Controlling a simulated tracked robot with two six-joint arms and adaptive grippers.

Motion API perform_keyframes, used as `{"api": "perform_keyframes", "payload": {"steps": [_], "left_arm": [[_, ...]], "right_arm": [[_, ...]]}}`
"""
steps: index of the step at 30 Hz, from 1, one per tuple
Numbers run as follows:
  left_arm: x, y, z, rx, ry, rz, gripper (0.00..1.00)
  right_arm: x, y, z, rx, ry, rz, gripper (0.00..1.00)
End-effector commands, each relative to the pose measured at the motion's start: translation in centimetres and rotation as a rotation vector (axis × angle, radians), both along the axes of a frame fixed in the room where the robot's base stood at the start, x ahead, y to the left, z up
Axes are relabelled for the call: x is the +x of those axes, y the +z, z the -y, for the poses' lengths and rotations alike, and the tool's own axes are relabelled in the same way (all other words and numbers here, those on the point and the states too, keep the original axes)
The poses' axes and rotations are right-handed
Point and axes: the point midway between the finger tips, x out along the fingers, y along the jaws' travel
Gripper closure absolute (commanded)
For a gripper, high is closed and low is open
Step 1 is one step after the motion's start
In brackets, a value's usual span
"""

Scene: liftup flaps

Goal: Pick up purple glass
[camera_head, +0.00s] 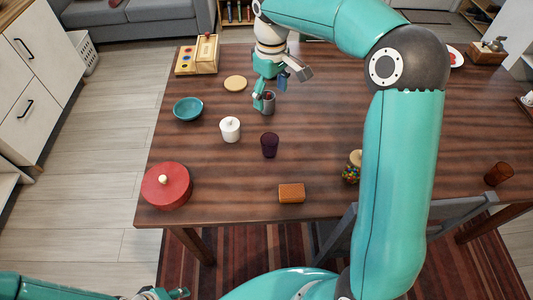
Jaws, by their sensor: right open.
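The purple glass (269,146) stands upright on the dark wooden table (220,200), near the middle of its left half. My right gripper (271,92) is open and lies farther back than the glass, apart from it. Its fingers are by a small grey cup (269,106) with something reddish at its top. I cannot tell whether they touch the cup. Nothing covers the purple glass. A small part of my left gripper (168,294) shows at the bottom left edge, well away from the table top, and its jaws are not clear.
Near the glass are a white lidded jar (230,130), a teal bowl (188,109) and an orange-brown block (291,193). A red lidded pot (166,187) stands at the left corner. A candy jar (351,174) is partly behind my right arm. A chair (337,235) stands at the front.

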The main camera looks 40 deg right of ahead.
Motion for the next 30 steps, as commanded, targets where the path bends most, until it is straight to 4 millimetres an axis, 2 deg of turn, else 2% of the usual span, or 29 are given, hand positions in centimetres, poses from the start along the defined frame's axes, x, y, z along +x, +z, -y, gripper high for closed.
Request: {"api": "perform_keyframes", "payload": {"steps": [1, 7, 14, 24, 30], "left_arm": [[0.0, -1.7, 0.0, 0.0, 0.0, 0.001, 0.6], [0.0, -3.9, 0.0, 0.0, 0.001, 0.001, 0.6], [0.0, -4.2, 0.0, 0.0, 0.001, 0.001, 0.6], [0.0, -4.4, 0.0, 0.0, 0.001, 0.001, 0.6], [0.0, -4.4, 0.0, 0.0, 0.001, 0.001, 0.6]], "right_arm": [[0.1, -1.7, -0.1, 0.0, 0.002, 0.0, 0.18], [0.2, -4.0, -0.4, 0.0, 0.008, 0.0, 0.18], [0.2, -6.6, -0.5, 0.0, 0.01, -0.005, 0.18], [0.2, -13.5, -0.6, 0.001, 0.011, -0.004, 0.18], [0.2, -15.4, -0.6, 0.0, 0.011, -0.001, 0.18]]}}
